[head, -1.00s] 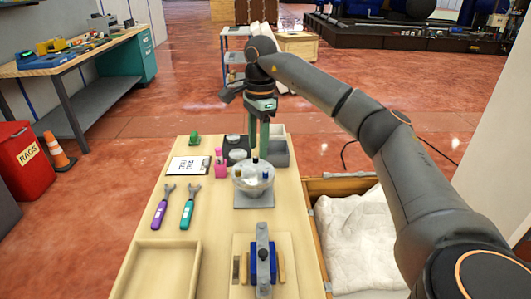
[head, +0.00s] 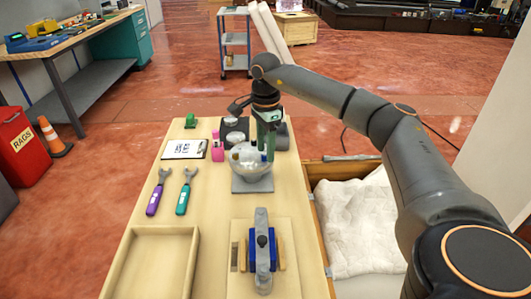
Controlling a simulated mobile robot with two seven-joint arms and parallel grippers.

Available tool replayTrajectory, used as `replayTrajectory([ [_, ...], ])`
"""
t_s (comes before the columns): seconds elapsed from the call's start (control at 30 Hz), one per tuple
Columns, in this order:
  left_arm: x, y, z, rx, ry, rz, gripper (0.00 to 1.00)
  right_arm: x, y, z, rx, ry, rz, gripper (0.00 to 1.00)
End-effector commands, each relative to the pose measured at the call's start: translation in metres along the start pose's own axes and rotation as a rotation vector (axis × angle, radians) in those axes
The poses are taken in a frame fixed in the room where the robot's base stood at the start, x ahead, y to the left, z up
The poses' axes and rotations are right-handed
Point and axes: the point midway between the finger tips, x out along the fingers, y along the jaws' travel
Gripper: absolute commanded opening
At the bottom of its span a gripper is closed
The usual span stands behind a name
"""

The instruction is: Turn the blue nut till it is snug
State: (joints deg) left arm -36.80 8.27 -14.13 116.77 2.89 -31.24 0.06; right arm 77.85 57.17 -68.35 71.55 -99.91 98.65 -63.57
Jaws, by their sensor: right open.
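A clear, round dispenser bowl (head: 238,174) stands on a grey square base (head: 252,185) on the wooden bench. Small coloured pieces show at its top. A small blue piece (head: 263,157), which looks like the blue nut, shows at the bowl's right side, partly hidden by my fingers. My right gripper (head: 267,150) points down with its green fingers apart, over the right part of the bowl and close to the blue piece. I cannot tell whether the fingers touch it. My left gripper is not in view.
A purple wrench (head: 154,200) and a teal wrench (head: 183,199) lie left. A blue vise-like fixture (head: 262,255) and an empty tray (head: 155,262) are in front. Pink bottles (head: 217,151), a clipboard (head: 185,149) and dark containers (head: 235,125) are near the bowl. A cloth-lined crate (head: 355,225) is right.

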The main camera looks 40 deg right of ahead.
Motion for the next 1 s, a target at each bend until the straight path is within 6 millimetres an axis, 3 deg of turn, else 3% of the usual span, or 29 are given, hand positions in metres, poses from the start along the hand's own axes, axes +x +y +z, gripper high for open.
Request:
replayTrajectory([
  [0.17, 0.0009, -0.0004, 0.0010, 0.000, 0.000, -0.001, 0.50, 0.0121, 0.0002, -0.0002, 0.001, 0.000, 0.000, 0.51],
  [0.43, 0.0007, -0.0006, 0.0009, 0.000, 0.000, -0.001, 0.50, 0.0129, 0.0000, -0.0001, 0.001, 0.000, -0.001, 0.51],
  [0.9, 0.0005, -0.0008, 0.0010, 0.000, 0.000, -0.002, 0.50, 0.0126, 0.0001, 0.0000, 0.000, 0.000, 0.000, 0.00],
  [1.0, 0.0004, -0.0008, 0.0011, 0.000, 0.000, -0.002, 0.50, 0.0125, 0.0001, 0.0001, 0.000, 0.000, 0.000, 0.00],
])
